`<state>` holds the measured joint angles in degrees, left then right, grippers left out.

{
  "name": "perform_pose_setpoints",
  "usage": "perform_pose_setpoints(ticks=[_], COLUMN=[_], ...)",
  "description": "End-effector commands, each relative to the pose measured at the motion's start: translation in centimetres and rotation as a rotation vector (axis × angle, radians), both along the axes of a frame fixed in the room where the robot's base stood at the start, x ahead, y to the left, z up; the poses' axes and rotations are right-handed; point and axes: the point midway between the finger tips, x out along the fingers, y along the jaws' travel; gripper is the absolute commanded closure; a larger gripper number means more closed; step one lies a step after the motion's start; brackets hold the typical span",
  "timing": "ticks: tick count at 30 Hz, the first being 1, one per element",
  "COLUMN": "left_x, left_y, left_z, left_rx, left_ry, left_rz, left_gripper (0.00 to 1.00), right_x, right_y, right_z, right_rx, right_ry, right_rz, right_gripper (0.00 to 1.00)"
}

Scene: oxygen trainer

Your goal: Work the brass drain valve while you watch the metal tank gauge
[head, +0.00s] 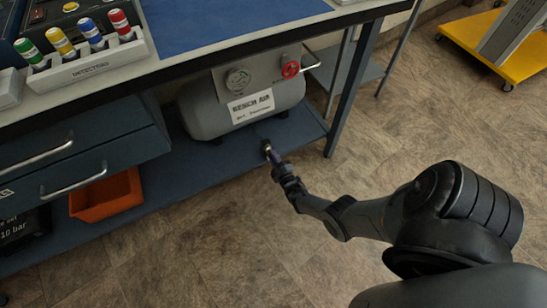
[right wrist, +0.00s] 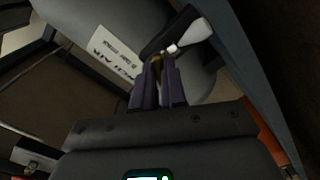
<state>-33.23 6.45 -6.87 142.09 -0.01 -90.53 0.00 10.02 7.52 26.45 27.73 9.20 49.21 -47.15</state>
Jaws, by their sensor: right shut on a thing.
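The grey tank (head: 205,112) labelled "BENCH AIR" lies on the blue lower shelf under the bench. Its round metal gauge (head: 238,78) faces out above the label; the needle is too small to read. My right gripper (head: 268,150) reaches in from the right to just below the front of the tank. In the right wrist view its purple-grey fingers (right wrist: 158,80) are shut on the small brass drain valve (right wrist: 157,62), mostly hidden between the fingertips. The tank also shows there, behind them (right wrist: 100,20). My left gripper is not in view.
A red knob (head: 290,69) sits right of the gauge. Bench leg (head: 345,95) stands to the right of the tank. An orange bin (head: 105,197) and drawers (head: 85,165) are at left. A rack of coloured detector tubes (head: 95,68) stands on the bench. The floor in front is clear.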

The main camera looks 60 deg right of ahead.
Motion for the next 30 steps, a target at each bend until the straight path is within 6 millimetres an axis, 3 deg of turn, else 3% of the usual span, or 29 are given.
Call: perform_pose_setpoints(ticks=[30], left_x=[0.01], left_y=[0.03], left_z=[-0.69], left_rx=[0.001], left_ry=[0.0], left_rz=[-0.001], left_gripper=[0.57], right_x=[0.29], right_y=[0.02], right_z=[0.43], right_rx=[0.408], right_ry=[-0.283], right_rz=[0.004], right_gripper=[1.0])
